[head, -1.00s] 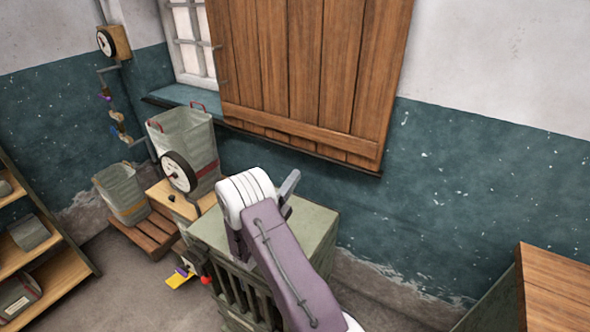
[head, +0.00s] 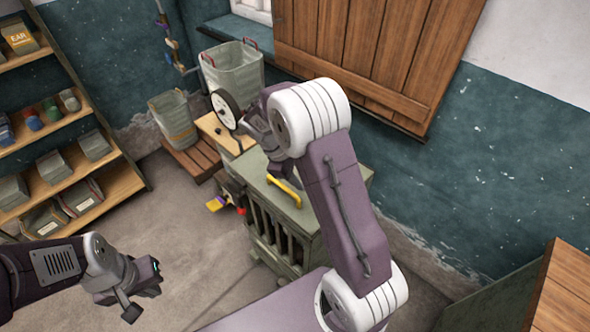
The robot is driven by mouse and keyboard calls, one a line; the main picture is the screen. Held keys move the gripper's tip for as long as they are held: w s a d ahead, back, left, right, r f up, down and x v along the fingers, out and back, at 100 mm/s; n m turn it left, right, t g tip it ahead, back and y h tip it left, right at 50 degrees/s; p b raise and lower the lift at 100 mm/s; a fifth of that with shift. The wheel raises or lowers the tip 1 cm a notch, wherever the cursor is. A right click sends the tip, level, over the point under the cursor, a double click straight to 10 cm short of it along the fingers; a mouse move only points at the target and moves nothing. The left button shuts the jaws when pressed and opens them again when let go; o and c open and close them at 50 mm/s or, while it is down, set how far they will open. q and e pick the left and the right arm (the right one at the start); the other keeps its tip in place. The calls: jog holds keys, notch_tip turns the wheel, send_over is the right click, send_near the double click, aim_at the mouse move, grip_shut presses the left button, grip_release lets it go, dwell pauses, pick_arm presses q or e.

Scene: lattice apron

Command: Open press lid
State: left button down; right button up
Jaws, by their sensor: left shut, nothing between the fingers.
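A grey-green box with a slatted front, which looks like the press (head: 285,235), stands against the wall at the centre. Its flat lid (head: 330,178) lies level and looks closed. A yellow bar handle (head: 285,189) sits near the lid's front edge. My left gripper (head: 148,291) is shut and empty over the floor at the lower left, well apart from the box. My right arm reaches across the right part of the lid.
Behind the box are a grey bin (head: 230,70) with red handles and a wheel-shaped dial (head: 225,108). A smaller bin (head: 173,118) stands on a wooden pallet (head: 192,158). Shelves (head: 105,180) stand at left, a wooden-topped cabinet (head: 565,285) at right.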

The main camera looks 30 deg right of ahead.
aim_at(282, 185)
jog(key=w+a+r+m+t+y, duration=0.2)
jog(key=w+a+r+m+y, duration=0.15)
jog(key=w+a, duration=0.2)
jog(key=shift+m+h, duration=0.25)
jog(key=shift+h, duration=0.1)
jog(key=f, duration=0.3)
jog(key=d+f+p, duration=0.1)
jog(key=f, duration=0.5)
jog(key=shift+s+d+f+p, duration=0.15)
jog(key=shift+s+f+p, duration=0.1)
jog(key=shift+f+p, duration=0.15)
grip_shut()
